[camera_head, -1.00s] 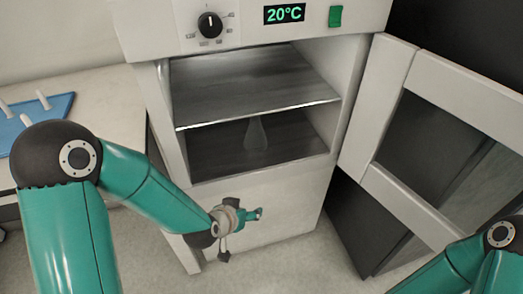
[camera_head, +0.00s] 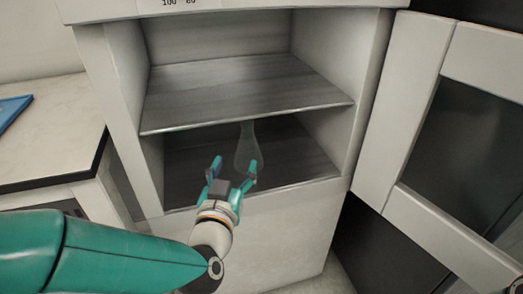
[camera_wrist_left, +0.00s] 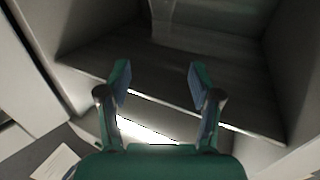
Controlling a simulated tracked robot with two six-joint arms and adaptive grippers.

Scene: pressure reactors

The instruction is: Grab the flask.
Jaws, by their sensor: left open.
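The flask (camera_head: 247,143) is clear, conical and narrow-necked. It stands upright on the lower floor of the open cabinet (camera_head: 335,110), below the middle shelf (camera_head: 240,90). My left gripper (camera_head: 233,167) is open and empty at the front edge of that lower compartment. Its fingers point inward, and in the head view one fingertip overlaps the flask's lower part. In the left wrist view the open fingers (camera_wrist_left: 160,76) reach over the compartment's front edge, with a faint clear shape beyond them that is probably the flask.
The cabinet door (camera_head: 440,130) stands open on the right. The middle shelf hangs over the flask and limits height. A counter (camera_head: 50,145) with a blue tray (camera_head: 12,110) lies to the left. The compartment floor around the flask looks clear.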

